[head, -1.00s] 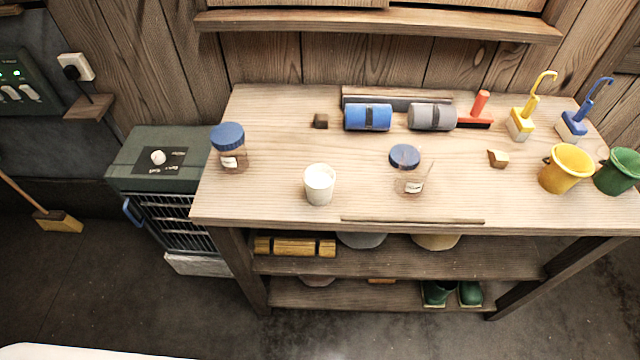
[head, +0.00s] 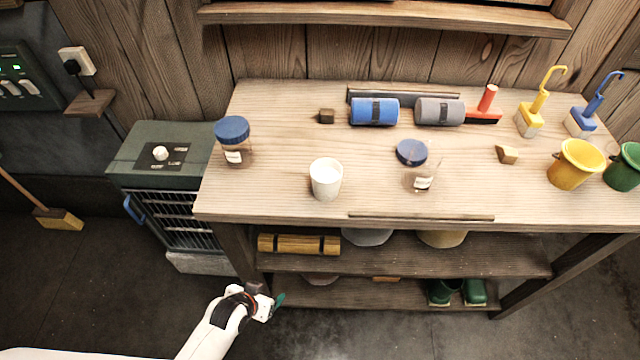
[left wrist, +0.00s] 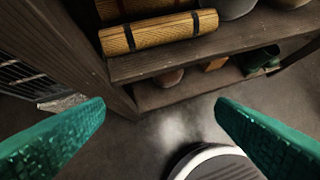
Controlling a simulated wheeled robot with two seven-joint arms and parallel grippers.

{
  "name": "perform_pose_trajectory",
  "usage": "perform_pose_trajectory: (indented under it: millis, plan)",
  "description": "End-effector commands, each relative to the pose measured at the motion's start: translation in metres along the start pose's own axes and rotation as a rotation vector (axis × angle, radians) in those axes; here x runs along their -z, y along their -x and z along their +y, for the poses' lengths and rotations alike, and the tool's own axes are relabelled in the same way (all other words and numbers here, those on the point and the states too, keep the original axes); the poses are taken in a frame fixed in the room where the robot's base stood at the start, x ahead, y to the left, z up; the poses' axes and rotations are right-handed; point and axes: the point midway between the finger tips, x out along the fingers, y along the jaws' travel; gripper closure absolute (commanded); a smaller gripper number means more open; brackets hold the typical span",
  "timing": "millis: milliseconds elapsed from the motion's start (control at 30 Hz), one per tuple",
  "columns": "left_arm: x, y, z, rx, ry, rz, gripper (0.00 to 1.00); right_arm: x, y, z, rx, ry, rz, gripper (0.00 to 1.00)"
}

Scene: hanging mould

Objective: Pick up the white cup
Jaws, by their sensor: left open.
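The white cup (head: 326,179) stands upright near the front edge of the wooden workbench (head: 300,208) in the head view, left of the middle. My left gripper (head: 268,300) is low in front of the bench, below the tabletop and well apart from the cup. In the left wrist view its two green fingers (left wrist: 160,125) are spread apart with nothing between them. The cup does not show in the left wrist view. My right gripper is in neither view.
Blue-lidded jars stand left (head: 233,142) and right (head: 418,166) of the cup. A thin wooden strip (head: 420,217) lies along the front edge. The lower shelf (head: 400,262) holds a yellow roll (head: 299,244). A dark green cabinet (head: 165,150) stands left of the bench.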

Motion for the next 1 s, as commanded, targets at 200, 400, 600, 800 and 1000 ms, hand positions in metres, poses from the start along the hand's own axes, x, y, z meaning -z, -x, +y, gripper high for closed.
perform_pose_trajectory:
  millis: [200, 400, 600, 800, 1000]
  plan:
    - [-0.117, 0.081, -0.025, 0.068, -0.059, -0.209, 0.21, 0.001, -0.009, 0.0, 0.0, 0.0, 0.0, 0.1]
    - [-0.167, 0.144, -0.044, 0.114, -0.102, -0.324, 0.21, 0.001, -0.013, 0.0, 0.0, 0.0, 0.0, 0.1]
    - [-0.209, 0.17, -0.062, 0.17, -0.15, -0.474, 0.21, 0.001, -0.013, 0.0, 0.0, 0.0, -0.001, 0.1]
    - [-0.244, 0.178, -0.077, 0.225, -0.182, -0.625, 0.21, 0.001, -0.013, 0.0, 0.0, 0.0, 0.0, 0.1]
    - [-0.264, 0.166, -0.086, 0.237, -0.184, -0.657, 0.21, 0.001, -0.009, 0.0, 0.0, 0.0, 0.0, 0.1]
